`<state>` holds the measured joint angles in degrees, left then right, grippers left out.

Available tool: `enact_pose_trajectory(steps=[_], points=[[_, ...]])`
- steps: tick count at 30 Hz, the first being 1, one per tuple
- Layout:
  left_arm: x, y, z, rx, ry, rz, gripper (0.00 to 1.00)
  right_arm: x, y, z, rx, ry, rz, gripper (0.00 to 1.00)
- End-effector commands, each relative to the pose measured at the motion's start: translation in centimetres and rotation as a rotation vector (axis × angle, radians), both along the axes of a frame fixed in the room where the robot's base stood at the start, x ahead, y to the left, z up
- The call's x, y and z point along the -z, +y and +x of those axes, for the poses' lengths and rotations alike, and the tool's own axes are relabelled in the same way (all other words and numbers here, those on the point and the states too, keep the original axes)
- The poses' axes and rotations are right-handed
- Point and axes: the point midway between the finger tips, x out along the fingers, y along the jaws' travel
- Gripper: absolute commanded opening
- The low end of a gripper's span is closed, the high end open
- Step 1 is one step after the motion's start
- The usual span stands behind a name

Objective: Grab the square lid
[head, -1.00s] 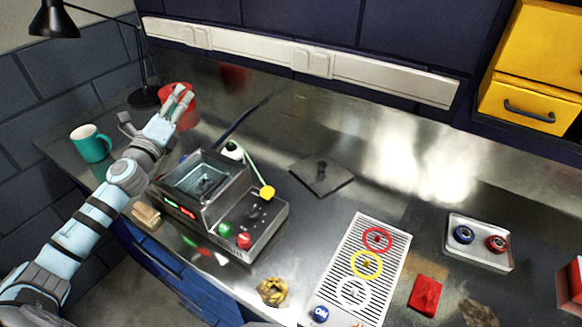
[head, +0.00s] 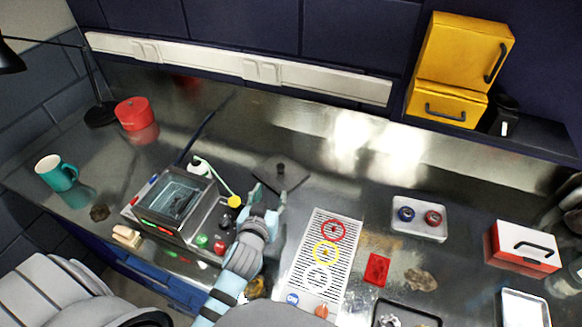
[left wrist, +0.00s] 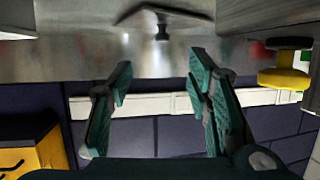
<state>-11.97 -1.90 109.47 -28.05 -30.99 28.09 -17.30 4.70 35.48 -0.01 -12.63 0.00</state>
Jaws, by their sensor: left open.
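The square lid (head: 273,175) is a flat dark grey plate with a small knob on top. It lies on the metal bench right of the grey machine, near the middle of the head view. My left gripper (head: 269,199) is open and empty at the lid's near side, its fingers pointing towards it. In the left wrist view the lid (left wrist: 180,12) shows at the top edge with its knob, beyond and apart from the two spread fingers (left wrist: 159,75). My right gripper is not in view.
The machine with a glass-topped basin (head: 178,195) stands left of the gripper, its yellow-capped part (head: 235,202) close by. A striped mat with coloured rings (head: 323,255) lies to the right. A tray with two round parts (head: 419,218) stands farther right. Bench behind the lid is clear.

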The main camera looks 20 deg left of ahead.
Motion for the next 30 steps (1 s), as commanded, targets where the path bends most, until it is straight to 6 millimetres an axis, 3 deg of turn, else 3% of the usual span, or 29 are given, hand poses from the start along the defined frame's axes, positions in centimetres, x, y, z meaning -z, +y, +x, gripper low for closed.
enact_pose_trajectory(steps=[9,14,21,28,30], points=[[2.6,1.7,6.8,0.003,-0.002,0.005,0.45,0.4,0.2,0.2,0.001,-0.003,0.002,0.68],[3.0,2.1,8.4,0.004,-0.002,0.006,0.45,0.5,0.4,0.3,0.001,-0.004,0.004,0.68],[3.9,3.4,12.4,0.004,-0.001,0.006,0.45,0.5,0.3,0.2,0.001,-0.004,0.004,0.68],[4.1,3.5,12.7,0.005,-0.002,0.006,0.45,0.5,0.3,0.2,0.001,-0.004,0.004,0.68],[4.1,3.5,12.7,0.005,-0.002,0.005,0.36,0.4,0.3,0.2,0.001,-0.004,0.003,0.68]])
